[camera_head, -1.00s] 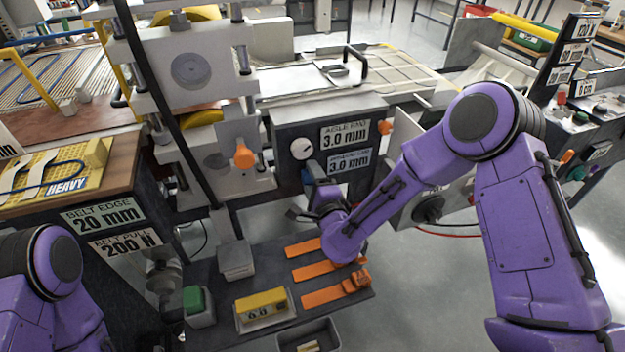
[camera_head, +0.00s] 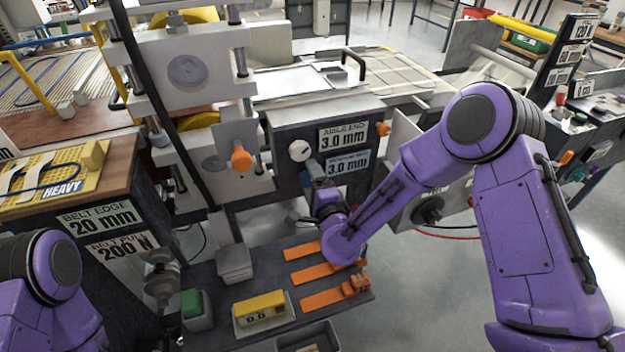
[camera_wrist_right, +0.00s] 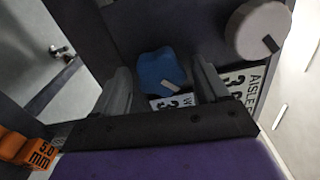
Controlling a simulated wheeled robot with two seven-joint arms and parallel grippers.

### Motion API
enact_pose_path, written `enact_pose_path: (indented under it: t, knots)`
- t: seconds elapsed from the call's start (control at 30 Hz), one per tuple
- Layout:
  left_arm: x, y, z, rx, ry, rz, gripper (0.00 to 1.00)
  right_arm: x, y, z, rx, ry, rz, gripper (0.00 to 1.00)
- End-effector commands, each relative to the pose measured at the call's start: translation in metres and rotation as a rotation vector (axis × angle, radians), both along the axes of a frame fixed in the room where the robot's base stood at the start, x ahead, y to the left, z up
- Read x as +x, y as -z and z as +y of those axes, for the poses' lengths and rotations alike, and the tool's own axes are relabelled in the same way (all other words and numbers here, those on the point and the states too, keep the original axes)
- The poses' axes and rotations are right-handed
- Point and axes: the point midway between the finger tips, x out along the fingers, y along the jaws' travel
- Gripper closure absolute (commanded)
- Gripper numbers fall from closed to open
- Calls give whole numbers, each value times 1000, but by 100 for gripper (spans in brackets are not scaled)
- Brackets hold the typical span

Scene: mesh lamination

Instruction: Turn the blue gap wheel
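The blue gap wheel (camera_wrist_right: 160,71) shows in the right wrist view, beyond and between the two fingers of my right gripper (camera_wrist_right: 162,88). The fingers are apart, one on each side of the wheel, with a visible gap to it; I cannot tell how deep they reach. In the head view my right gripper (camera_head: 318,188) is at the front of the dark gauge panel (camera_head: 285,140), below the white dial (camera_head: 301,151), and the wheel is mostly hidden there. Signs (camera_head: 343,136) on the panel read 3.0 mm. My left arm shows at the lower left; its gripper is out of view.
An orange knob (camera_head: 241,158) is left of the panel and another orange knob (camera_head: 383,129) right of it. Below is a dark shelf with orange gauge strips (camera_head: 335,292), a yellow display box (camera_head: 260,309), a green button (camera_head: 194,303) and a grey block (camera_head: 235,265).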

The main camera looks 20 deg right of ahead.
Motion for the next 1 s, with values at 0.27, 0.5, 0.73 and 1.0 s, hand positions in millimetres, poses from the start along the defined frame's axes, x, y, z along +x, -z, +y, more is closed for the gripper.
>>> enact_pose_path:
  t: [0.27, 0.5, 0.73, 1.0]
  knots:
    - [0, 4, 0, 0, 0, 0, 55, -9, 0, 2, 0, -5, -1, 26]
    - [0, 20, 0, 0, 0, 0, 55, -64, 3, -1, 0, -6, -1, 26]
    - [0, 28, 0, 0, 0, 0, 55, -101, 1, -3, 1, -3, -1, 26]
    - [0, 28, 0, 0, 0, 0, 55, -106, -1, -4, 1, -2, -1, 26]
